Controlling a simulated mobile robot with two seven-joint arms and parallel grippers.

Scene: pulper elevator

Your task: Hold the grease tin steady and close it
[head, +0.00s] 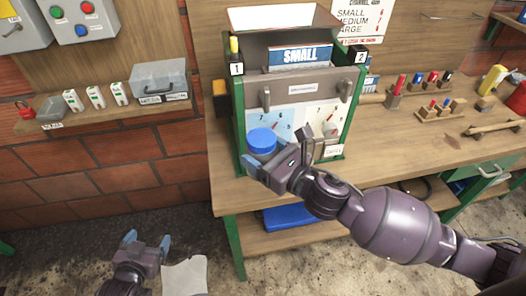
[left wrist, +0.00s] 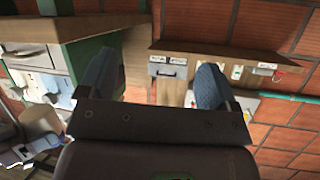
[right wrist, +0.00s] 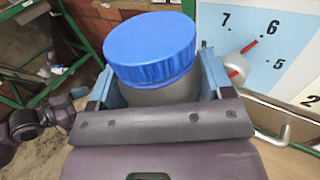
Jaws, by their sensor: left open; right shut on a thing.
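The grease tin is a grey round tin (right wrist: 160,93) with a blue lid (right wrist: 150,50) on top. In the head view the blue lid (head: 262,140) shows in front of the machine's lower left dial panel. My right gripper (head: 268,163) is shut around the tin's body below the lid, one finger on each side in the right wrist view. I cannot tell whether the lid is fully seated. My left gripper (head: 147,243) is open and empty, low at the left in front of the bench, well apart from the tin. The left wrist view shows its spread fingers (left wrist: 155,88) with nothing between them.
The green-framed machine (head: 300,90) stands on the wooden bench (head: 400,150) behind the tin. A wall shelf (head: 110,115) with small boxes is at left. Tools and small blocks lie on the bench at right.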

